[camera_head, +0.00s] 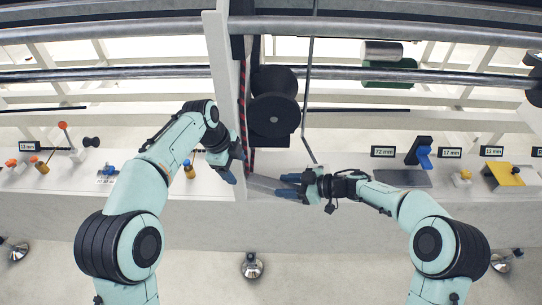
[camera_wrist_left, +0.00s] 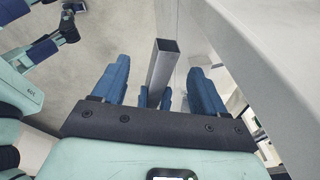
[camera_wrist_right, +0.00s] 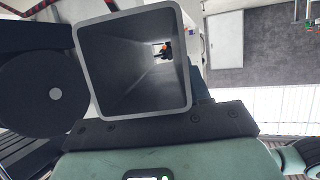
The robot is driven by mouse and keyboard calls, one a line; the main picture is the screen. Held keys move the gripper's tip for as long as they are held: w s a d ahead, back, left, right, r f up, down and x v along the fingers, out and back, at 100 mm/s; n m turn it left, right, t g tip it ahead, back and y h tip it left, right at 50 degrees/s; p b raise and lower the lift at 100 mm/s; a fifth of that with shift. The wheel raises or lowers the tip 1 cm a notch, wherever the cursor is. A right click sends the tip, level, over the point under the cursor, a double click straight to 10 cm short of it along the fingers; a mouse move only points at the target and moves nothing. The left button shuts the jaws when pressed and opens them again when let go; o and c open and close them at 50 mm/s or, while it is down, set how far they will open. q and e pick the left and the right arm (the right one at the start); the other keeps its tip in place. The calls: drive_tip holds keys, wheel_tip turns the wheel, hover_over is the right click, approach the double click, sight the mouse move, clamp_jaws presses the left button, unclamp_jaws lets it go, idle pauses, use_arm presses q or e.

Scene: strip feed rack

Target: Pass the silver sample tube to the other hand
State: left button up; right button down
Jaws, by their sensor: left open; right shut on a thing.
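The silver sample tube (camera_head: 262,184) is a square, hollow grey tube held roughly level in front of the rack's front edge. My right gripper (camera_head: 284,186) is shut on it near its right part. Its left end points toward my left gripper (camera_head: 235,166), which is open and empty just left of that end. In the left wrist view the tube (camera_wrist_left: 162,65) shows between the two open blue fingers, without visible contact; its depth between them is hard to tell.
A pale upright post (camera_head: 226,90) stands right behind my left gripper. A black spool (camera_head: 274,108) is mounted beside it. The rack shelf bears size labels such as the 72 mm one (camera_head: 383,151), and a blue-and-black piece (camera_head: 419,152).

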use_arm(q)
drive_tip(key=w+d+r+m, duration=0.1)
drive_tip(key=d+r+m, duration=0.1)
drive_tip(key=d+r, duration=0.2)
use_arm(e)
drive_tip(key=shift+r, duration=0.1)
use_arm(q)
drive_tip(key=n+g+y, duration=0.1)
drive_tip(key=g+y, duration=0.1)
drive_tip(key=y, duration=0.1)
approach(271, 182)
drive_tip(key=shift+s+f, duration=0.1)
drive_tip(key=shift+f, duration=5.2)
clamp_jaws()
drive_tip(key=shift+r, duration=0.1)
use_arm(e)
drive_tip(key=shift+c, duration=2.2)
unclamp_jaws()
